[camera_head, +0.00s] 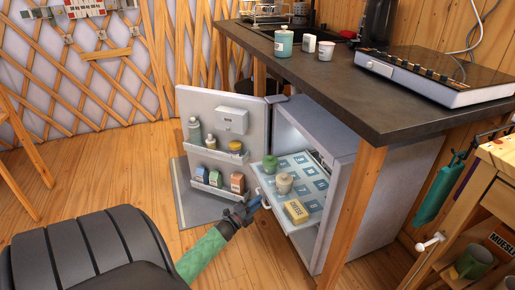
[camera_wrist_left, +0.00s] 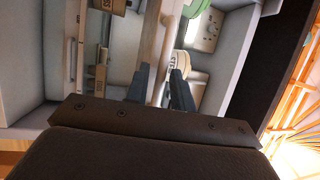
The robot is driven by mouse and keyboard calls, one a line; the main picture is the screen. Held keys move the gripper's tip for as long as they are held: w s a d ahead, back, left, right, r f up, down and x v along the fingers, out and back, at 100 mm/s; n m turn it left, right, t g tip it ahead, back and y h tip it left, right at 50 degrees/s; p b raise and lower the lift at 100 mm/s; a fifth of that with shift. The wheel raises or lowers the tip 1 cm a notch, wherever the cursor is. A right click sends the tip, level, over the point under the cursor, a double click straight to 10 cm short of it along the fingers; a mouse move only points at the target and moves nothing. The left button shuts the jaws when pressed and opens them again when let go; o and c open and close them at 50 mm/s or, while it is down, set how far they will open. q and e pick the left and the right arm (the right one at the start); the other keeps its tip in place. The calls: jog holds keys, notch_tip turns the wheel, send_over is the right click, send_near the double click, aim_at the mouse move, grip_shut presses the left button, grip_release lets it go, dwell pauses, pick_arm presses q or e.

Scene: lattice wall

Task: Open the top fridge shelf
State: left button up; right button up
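The small fridge (camera_head: 395,190) under the counter stands open, its door (camera_head: 222,110) swung to the left. Its top shelf (camera_head: 313,186) is drawn well out past the fridge front. It carries a green jar (camera_head: 270,163), a pale jar (camera_head: 284,183) and a yellow box (camera_head: 296,211). My left gripper (camera_head: 247,205) is at the shelf's front edge. In the left wrist view its two dark fingers (camera_wrist_left: 161,72) stand apart, with the shelf's pale front rail (camera_wrist_left: 152,38) between them. I cannot tell whether they touch it. My right gripper is not in view.
Door racks hold bottles and cartons (camera_head: 219,181). A wooden cabinet (camera_head: 480,205) stands right.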

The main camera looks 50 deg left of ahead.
pick_arm(q)
jog(key=shift+o, duration=0.4)
jog(key=s+f+p, duration=0.1)
jog(key=s, duration=0.6)
jog(key=shift+s+f, duration=0.15)
jog(key=shift+s, duration=0.15)
dwell(0.4)
